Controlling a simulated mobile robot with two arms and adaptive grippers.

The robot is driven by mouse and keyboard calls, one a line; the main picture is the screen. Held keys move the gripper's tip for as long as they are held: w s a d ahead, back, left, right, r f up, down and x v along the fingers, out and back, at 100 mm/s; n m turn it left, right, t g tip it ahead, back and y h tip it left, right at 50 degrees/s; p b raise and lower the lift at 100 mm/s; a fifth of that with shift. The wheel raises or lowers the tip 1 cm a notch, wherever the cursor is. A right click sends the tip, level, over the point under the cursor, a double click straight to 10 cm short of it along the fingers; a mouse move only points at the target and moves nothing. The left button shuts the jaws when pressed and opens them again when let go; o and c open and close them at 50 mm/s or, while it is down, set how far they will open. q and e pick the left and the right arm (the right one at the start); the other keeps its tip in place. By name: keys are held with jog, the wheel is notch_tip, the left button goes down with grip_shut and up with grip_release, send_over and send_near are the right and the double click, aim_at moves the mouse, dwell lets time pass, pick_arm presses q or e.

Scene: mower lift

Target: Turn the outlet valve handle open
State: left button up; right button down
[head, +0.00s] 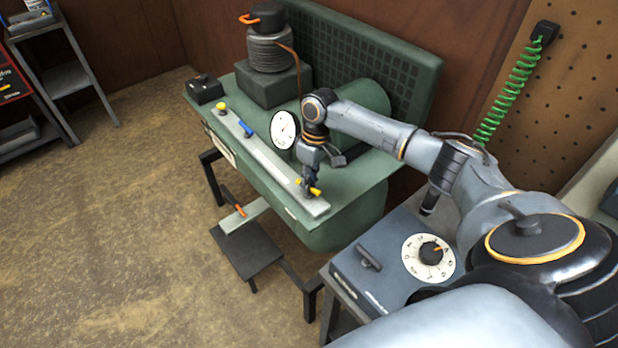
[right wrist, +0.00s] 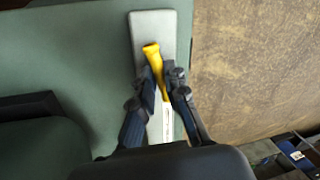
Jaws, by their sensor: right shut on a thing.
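A yellow valve handle (head: 316,191) sits at the near end of a pale metal strip (head: 270,165) on the green compressor bench. My right gripper (head: 309,184) reaches down over it and is shut on it. In the right wrist view, the yellow handle (right wrist: 152,52) lies between the two dark fingers (right wrist: 164,88), its thick end showing beyond them. It lies roughly along the strip, slightly slanted. The part between the fingers is partly hidden. My left gripper is not in view.
A blue handle (head: 246,129) and a yellow knob (head: 221,107) sit farther along the strip. A round white gauge (head: 284,129) stands beside it. A grey box with a dial (head: 428,257) is at the lower right. The floor at left is clear.

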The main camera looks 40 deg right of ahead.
jog(key=n+p, duration=0.1)
jog(key=n, duration=0.1)
jog(key=shift+a+r+n, duration=0.1)
jog(key=shift+r+n, duration=0.05)
jog(key=shift+n, duration=0.25)
jog(key=n+g+p, duration=0.1)
jog(key=n, duration=0.2)
jog(key=shift+w+n+h, duration=0.1)
jog(key=shift+n+h, duration=0.2)
jog(key=n+p, duration=0.1)
jog(key=n, duration=0.3)
jog(key=shift+a+n+h, duration=0.1)
jog(key=shift+n+h, duration=0.2)
jog(key=shift+h, duration=0.1)
jog(key=shift+a+n+h+p, duration=0.1)
jog(key=shift+n+h+p, duration=0.3)
jog(key=shift+n, duration=1.5)
jog(key=c, duration=1.4)
grip_release()
jog(key=shift+o, duration=0.2)
